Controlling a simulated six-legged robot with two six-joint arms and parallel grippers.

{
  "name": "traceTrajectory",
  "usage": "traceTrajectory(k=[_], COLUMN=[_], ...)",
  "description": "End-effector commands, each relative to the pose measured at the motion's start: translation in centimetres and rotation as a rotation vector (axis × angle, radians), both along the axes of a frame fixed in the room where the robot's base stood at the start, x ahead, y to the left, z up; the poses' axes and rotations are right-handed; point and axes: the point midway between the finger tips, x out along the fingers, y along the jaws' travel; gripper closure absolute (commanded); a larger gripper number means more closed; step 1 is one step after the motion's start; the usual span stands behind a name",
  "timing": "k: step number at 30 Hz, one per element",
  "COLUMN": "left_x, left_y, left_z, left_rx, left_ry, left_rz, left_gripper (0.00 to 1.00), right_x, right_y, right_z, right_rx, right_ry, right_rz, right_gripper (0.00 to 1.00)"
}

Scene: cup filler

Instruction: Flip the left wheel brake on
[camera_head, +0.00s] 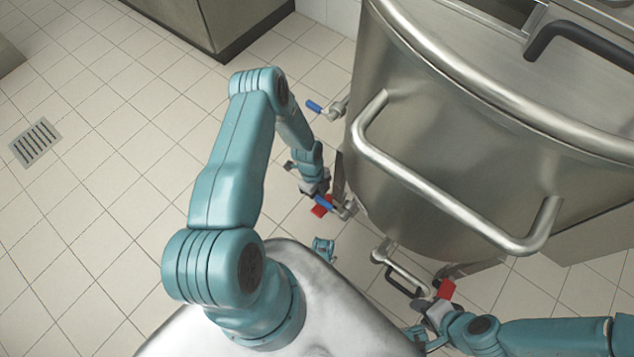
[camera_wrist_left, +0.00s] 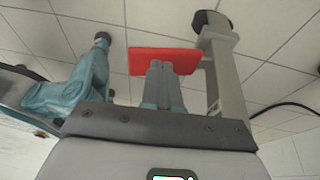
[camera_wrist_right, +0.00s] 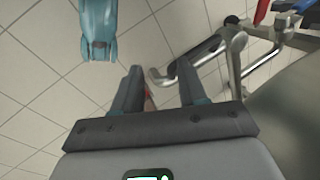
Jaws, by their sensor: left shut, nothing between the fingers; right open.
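The left wheel brake is a flat red tab (camera_head: 319,210) low beside the steel vessel (camera_head: 450,150) in the head view. In the left wrist view the red tab (camera_wrist_left: 180,58) lies across the fingertips, next to a grey metal leg (camera_wrist_left: 226,75). My left gripper (camera_wrist_left: 157,68) is shut and empty, its fingertips overlapping the tab; whether they touch cannot be told. My right gripper (camera_wrist_right: 155,75) is open near a bent metal pipe (camera_wrist_right: 205,57). Another red tab (camera_head: 446,288) shows beside it in the head view.
A dark caster wheel (camera_wrist_left: 212,20) shows by the leg. Tiled floor at the left is clear, with a drain grate (camera_head: 35,142).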

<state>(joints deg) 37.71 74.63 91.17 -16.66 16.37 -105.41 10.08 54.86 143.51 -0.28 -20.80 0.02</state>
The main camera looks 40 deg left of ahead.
Motion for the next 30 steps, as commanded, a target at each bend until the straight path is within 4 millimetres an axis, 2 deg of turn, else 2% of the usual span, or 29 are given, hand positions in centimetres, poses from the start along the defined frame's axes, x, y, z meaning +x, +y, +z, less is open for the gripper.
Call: traceTrajectory(k=[3, 13, 18, 30], left_x=[0.1, 0.0, -0.7, -0.8], left_y=[-0.2, -0.2, -0.2, -0.3], left_z=[-0.6, -0.7, -1.8, -1.3], left_rx=[0.001, 0.001, 0.000, 0.001], left_ry=[-0.002, -0.001, 0.000, 0.000], left_rz=[0.000, 0.000, 0.000, -0.001], left_gripper=[1.00, 1.00, 1.00, 1.00], right_x=[0.0, 0.0, 0.1, 0.2], right_y=[0.0, 0.0, -0.1, -0.2], right_z=[-0.2, -0.2, -1.6, -1.2], right_rx=[0.000, 0.000, -0.001, -0.002], right_ry=[0.000, 0.000, -0.002, -0.003], right_rz=[0.000, 0.000, -0.005, -0.006], right_gripper=[0.58, 0.58, 0.58, 0.58])
